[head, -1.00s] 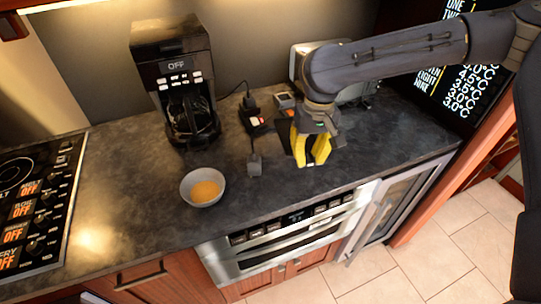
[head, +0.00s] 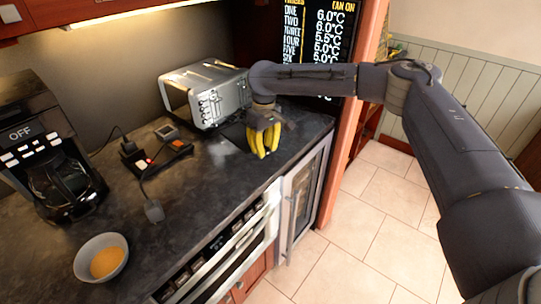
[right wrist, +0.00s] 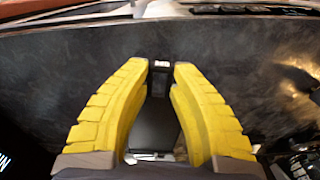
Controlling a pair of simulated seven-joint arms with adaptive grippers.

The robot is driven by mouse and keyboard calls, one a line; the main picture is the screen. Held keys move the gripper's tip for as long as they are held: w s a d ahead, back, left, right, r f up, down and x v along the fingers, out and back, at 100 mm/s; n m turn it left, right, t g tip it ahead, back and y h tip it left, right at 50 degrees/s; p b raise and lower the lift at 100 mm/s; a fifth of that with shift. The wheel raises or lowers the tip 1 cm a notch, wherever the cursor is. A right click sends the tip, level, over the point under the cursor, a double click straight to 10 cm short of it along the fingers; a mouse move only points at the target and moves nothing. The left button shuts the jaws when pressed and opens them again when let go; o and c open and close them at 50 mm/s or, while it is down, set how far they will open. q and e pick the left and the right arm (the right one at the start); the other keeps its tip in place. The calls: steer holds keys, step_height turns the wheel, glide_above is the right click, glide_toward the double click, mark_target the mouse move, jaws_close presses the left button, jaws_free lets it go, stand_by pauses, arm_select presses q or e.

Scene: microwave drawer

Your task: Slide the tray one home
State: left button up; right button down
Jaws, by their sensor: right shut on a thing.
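My right gripper (head: 262,150), with yellow fingers, points down over the counter's right part, in front of the steel toaster. In the right wrist view its fingers (right wrist: 165,68) close around a dark thing (right wrist: 155,130) that I cannot name. The steel microwave drawer (head: 235,250) is built in below the counter's front edge; I cannot tell whether it is fully shut. To its right is a glass-fronted cabinet (head: 301,195). I cannot make out any tray. My left gripper is not in view.
A coffee maker (head: 50,150) and a bowl of orange food (head: 103,257) stand at left on the dark counter. A power strip (head: 163,158) with a cord lies mid-counter. The toaster (head: 212,95) stands behind. Tiled floor at right is clear.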

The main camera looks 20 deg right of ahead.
mark_target(246, 140)
steer(key=shift+n, duration=0.8)
steer(key=w+f, duration=0.1)
steer(key=w+d+f, duration=0.1)
steer(key=w+f, duration=0.1)
steer(key=w, duration=0.1)
steer(key=shift+d+f, duration=0.35)
steer(key=shift+f, duration=0.05)
steer(key=shift+w+d+f, duration=0.25)
steer(key=shift+f, duration=0.05)
steer(key=shift+s, duration=0.1)
steer(key=shift+w+a+f, duration=0.25)
steer(key=shift+w+a, duration=0.2)
steer(key=shift+w, duration=0.25)
steer(key=shift+w+a+f, duration=0.25)
steer(key=shift+w+a, duration=0.15)
steer(key=shift+w, duration=0.3)
steer(key=shift+w+a, duration=0.35)
steer(key=shift+w, duration=0.25)
steer(key=shift+w+a, duration=0.15)
steer(key=shift+w, duration=0.1)
steer(key=shift+w+a, duration=0.45)
steer(key=shift+w, duration=0.35)
steer(key=shift+w+a, duration=0.1)
steer(key=shift+w+a, duration=0.65)
steer(key=shift+w, duration=0.35)
